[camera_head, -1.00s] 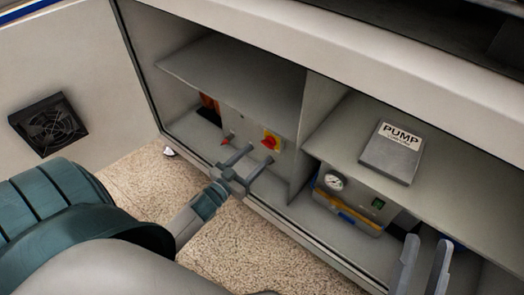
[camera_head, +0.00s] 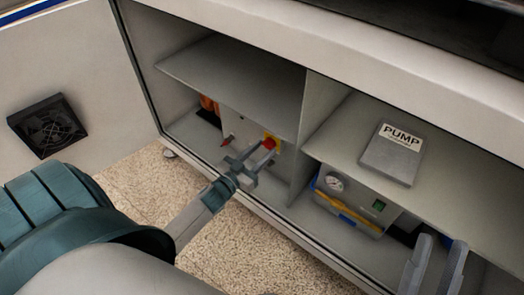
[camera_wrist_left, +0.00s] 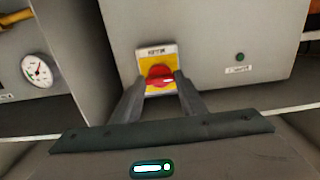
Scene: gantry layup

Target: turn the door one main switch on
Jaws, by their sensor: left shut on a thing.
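The main switch is a red knob on a yellow plate (camera_head: 273,138), on a grey panel inside the left bay of the open cabinet. In the left wrist view the red knob (camera_wrist_left: 160,75) sits in the middle of its yellow plate (camera_wrist_left: 172,54). My left gripper (camera_head: 262,150) reaches into the bay and is shut on the red knob, one finger at each side; the fingers (camera_wrist_left: 161,84) partly hide it in the left wrist view. My right gripper (camera_head: 434,262) is at the lower right, its two fingers apart, with nothing seen between them.
The open door (camera_head: 60,70) with a black fan (camera_head: 47,125) is at the left. A shelf (camera_head: 235,85) hangs above the switch. The right bay holds a gauge unit (camera_head: 345,205) and a PUMP manual (camera_head: 393,153) on its shelf. A green button (camera_wrist_left: 240,57) is on the switch panel.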

